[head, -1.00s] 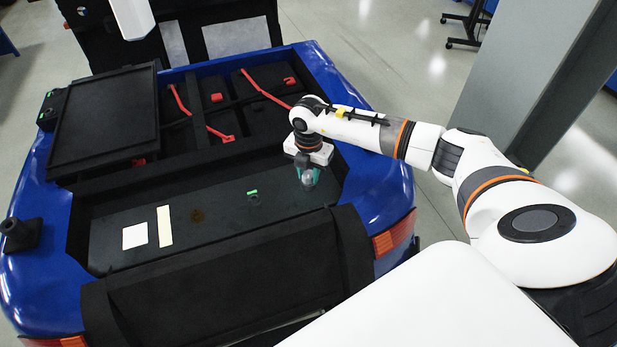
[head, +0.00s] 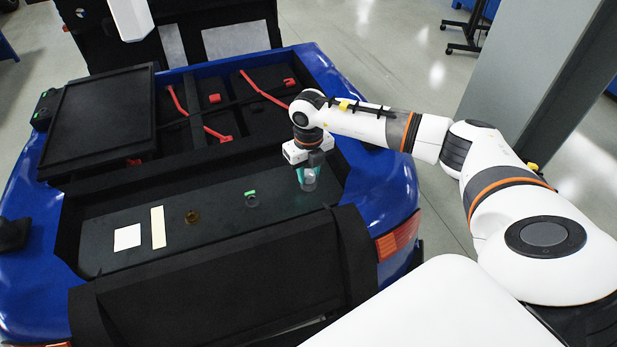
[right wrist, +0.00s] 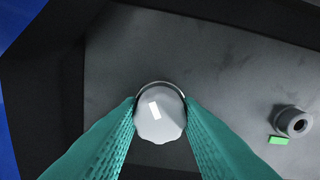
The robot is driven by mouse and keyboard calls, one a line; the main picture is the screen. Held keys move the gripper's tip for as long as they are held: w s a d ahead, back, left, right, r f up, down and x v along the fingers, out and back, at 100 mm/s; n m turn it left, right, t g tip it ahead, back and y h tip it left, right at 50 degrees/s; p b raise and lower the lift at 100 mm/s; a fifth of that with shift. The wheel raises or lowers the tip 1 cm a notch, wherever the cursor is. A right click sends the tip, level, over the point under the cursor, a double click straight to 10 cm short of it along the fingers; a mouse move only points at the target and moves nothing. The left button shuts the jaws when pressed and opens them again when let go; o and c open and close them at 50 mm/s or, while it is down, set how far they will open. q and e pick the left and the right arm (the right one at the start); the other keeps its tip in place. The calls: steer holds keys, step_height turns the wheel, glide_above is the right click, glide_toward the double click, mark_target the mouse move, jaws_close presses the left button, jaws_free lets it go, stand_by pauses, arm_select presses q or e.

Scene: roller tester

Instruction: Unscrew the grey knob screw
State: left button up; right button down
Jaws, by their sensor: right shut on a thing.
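The grey knob screw (right wrist: 160,113) shows in the right wrist view as a round, lobed grey head with a small white rectangle on top. It also shows in the head view (head: 309,182), on the right part of the dark panel. My right gripper (head: 308,178) reaches down over it, and its teal fingers are shut on the knob, one on each side, in the right wrist view (right wrist: 160,115). I cannot tell whether the screw is seated or lifted.
The dark panel (head: 215,225) lies in the rear of a blue vehicle body (head: 375,185). A dark round collar (head: 252,200) with a green tag stands left of the knob. Further left are a brownish ring (head: 192,216), a cream strip (head: 158,227) and a white square (head: 127,237).

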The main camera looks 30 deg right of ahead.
steer(key=n+b, duration=0.2)
steer(key=n, duration=0.3)
steer(key=shift+f, duration=0.2)
steer(key=n+b, duration=0.1)
steer(key=n, duration=0.4)
steer(key=shift+r+n+b, duration=0.2)
steer(key=shift+n+b, duration=0.1)
steer(key=shift+b, duration=0.05)
steer(key=c, duration=1)
jaws_free()
steer(key=shift+o, duration=0.2)
